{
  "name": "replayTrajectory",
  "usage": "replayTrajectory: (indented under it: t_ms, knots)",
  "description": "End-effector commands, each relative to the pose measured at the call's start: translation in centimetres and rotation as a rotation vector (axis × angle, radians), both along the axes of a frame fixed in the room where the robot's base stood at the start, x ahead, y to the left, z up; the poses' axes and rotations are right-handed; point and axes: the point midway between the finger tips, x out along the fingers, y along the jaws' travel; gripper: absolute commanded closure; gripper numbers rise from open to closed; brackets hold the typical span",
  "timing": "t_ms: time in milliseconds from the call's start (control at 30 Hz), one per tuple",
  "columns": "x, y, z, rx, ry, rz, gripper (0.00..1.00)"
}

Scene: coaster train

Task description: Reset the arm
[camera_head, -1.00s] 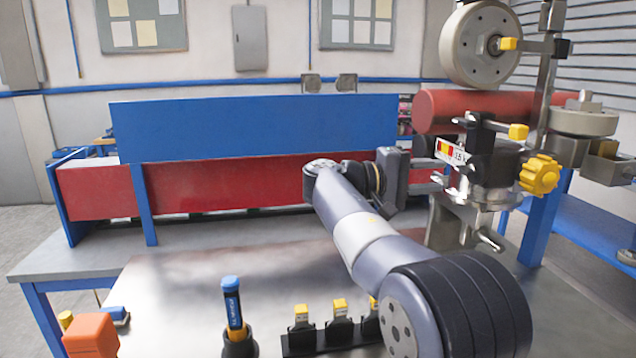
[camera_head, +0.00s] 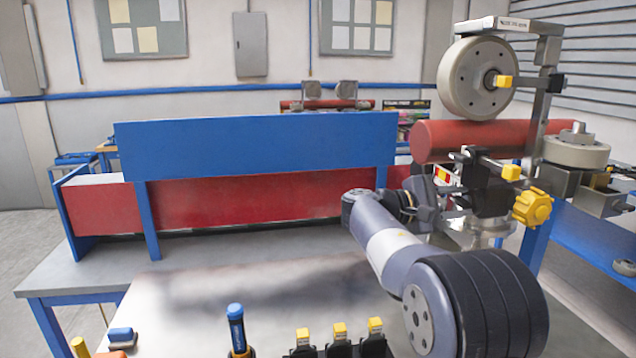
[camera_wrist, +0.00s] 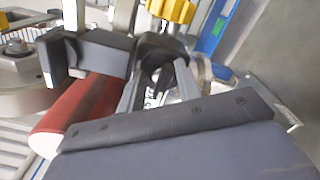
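My arm (camera_head: 395,248) reaches from the lower right toward the middle of the bench. My gripper (camera_head: 466,202) is at its far end, close to the left side of a wheel assembly with a black clamp block (camera_head: 488,190) and a yellow knob (camera_head: 532,207). The wrist view shows my two grey fingers (camera_wrist: 158,88) spread apart with nothing held between them. The black block (camera_wrist: 160,52) and yellow knob (camera_wrist: 172,10) lie just beyond the fingertips. Whether a finger touches the block cannot be told.
A red tube (camera_head: 470,141), an upright wheel (camera_head: 475,78) and a flat wheel (camera_head: 577,150) stand at the right. A blue-and-red panel (camera_head: 255,150) crosses the back. A blue-topped tool (camera_head: 236,325) and several yellow-topped holders (camera_head: 340,330) line the front. The metal bench top (camera_head: 200,285) is clear.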

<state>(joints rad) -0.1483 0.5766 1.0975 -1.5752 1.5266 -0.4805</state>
Motion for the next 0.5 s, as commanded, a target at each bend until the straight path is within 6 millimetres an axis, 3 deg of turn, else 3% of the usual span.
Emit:
replayTrajectory:
  t_ms: [200, 500]
  knots:
    - [0.14, 0.04, 0.49, -0.034, 0.172, 0.000, 0.67]
    - [0.21, 0.06, 0.33, -0.053, 0.266, 0.000, 0.67]
